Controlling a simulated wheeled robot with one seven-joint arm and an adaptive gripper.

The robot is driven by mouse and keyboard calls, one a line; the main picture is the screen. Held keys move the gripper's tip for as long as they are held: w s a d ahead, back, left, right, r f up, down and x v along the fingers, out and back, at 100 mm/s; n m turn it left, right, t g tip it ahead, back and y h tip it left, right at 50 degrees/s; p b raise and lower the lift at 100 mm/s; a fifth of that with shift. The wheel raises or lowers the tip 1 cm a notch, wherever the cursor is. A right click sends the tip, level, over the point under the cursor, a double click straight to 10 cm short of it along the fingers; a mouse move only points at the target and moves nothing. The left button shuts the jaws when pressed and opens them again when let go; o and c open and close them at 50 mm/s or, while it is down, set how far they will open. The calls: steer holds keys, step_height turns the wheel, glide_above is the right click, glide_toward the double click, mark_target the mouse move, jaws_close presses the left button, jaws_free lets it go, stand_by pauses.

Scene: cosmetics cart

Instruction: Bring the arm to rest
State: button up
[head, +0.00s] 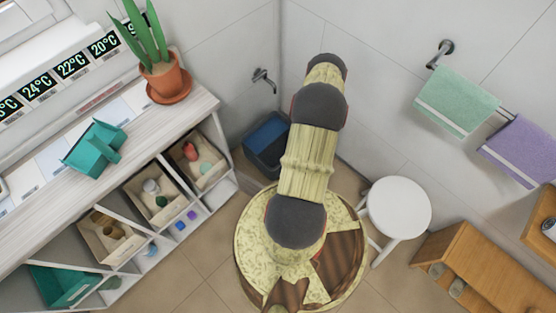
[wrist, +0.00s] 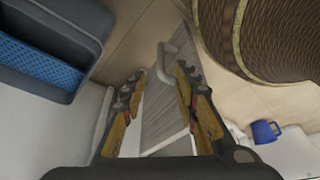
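My arm stretches up and away from my round patterned base in the head view, towards the tiled corner. My gripper is hidden behind the arm there. In the wrist view my gripper (wrist: 159,76) shows two fingers spread apart, with a gap between them and nothing held. Through the gap I see a grey, plank-like surface (wrist: 168,112) beyond the fingers; I cannot tell how far off it is. My brown patterned base fills the upper right of the wrist view.
A blue bin (head: 268,143) stands in the corner beside the arm. The shelf unit (head: 195,112) with a potted plant (head: 163,76) on top is at left. A white stool (head: 398,207) stands at right, below green (head: 456,101) and purple (head: 524,150) towels.

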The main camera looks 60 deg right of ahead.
steer(key=shift+s+r, duration=0.15)
steer(key=shift+r, duration=0.05)
stand_by(0.6)
